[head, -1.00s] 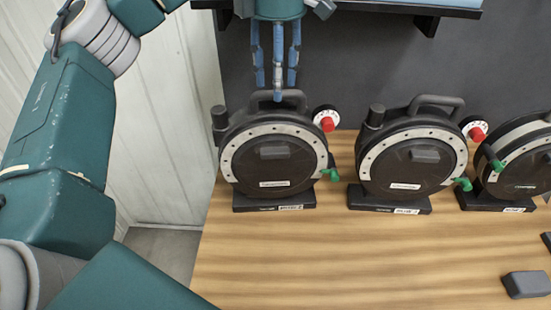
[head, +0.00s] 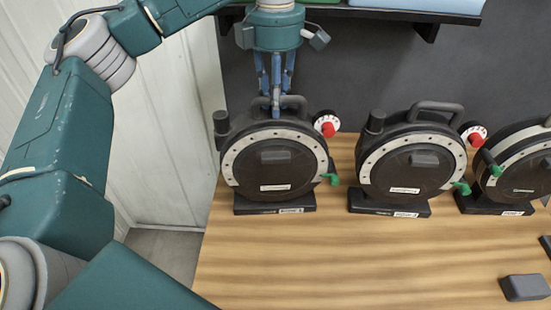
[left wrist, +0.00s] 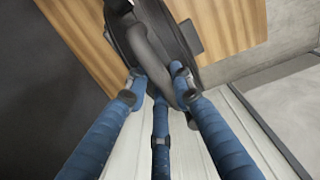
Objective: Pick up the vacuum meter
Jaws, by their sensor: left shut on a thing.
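Several round black meters with pale dotted rims stand upright on a wooden table. The leftmost meter (head: 275,170) has a black base, a red knob with a white dial at its upper right and a green lever at its lower right. My left gripper (head: 277,108) comes down from above with its blue fingers at this meter's top handle. In the left wrist view the fingers (left wrist: 160,92) are closed around the black handle (left wrist: 150,60). Small labels on the meters are too small to read, so I cannot tell which is the vacuum meter. My right gripper is not in view.
A similar meter (head: 412,165) stands to the right, and another (head: 520,170) is partly cut off by the edge. A small dark block (head: 525,287) lies at the front right. A shelf (head: 400,12) overhangs at the back.

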